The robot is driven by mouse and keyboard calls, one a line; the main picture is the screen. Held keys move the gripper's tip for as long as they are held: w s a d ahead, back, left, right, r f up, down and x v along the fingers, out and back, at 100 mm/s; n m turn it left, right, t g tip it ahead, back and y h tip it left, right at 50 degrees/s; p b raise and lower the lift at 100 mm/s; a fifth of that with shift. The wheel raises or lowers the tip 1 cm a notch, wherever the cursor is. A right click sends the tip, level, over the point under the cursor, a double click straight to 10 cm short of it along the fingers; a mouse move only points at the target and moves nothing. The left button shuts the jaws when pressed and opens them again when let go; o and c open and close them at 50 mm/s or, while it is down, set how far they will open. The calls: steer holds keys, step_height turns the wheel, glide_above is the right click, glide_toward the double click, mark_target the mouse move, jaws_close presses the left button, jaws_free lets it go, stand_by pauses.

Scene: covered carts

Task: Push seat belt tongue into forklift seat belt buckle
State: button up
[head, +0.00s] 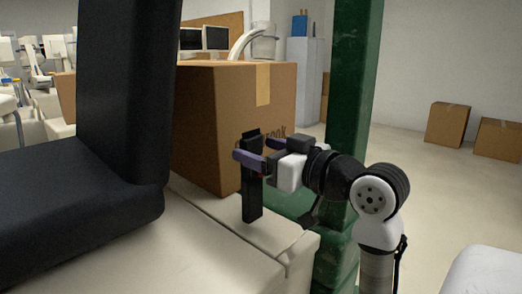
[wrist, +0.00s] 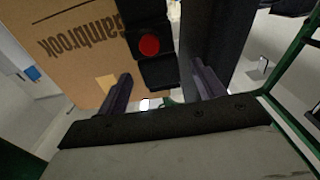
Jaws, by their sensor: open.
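The seat belt buckle (head: 252,193) is a black upright stalk on the pale forklift body beside the seat. Its red button (wrist: 149,46) shows in the wrist view, on a black housing. My gripper (head: 253,150) is open at the upper part of the buckle, with one purple-grey finger crossing in front of it in the head view. I cannot make out a separate seat belt tongue; a dark piece shows at the buckle's top.
The black seat (head: 120,110) stands on the left. A large cardboard box (head: 215,110) is close behind the buckle. A green post (head: 352,90) rises behind my arm. More boxes (head: 446,124) stand on the open floor at the right.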

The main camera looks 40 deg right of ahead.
steer(key=s+d+b, duration=0.1)
steer(key=s, duration=1.2)
steer(key=shift+s+f, duration=0.1)
steer(key=shift+c, duration=0.2)
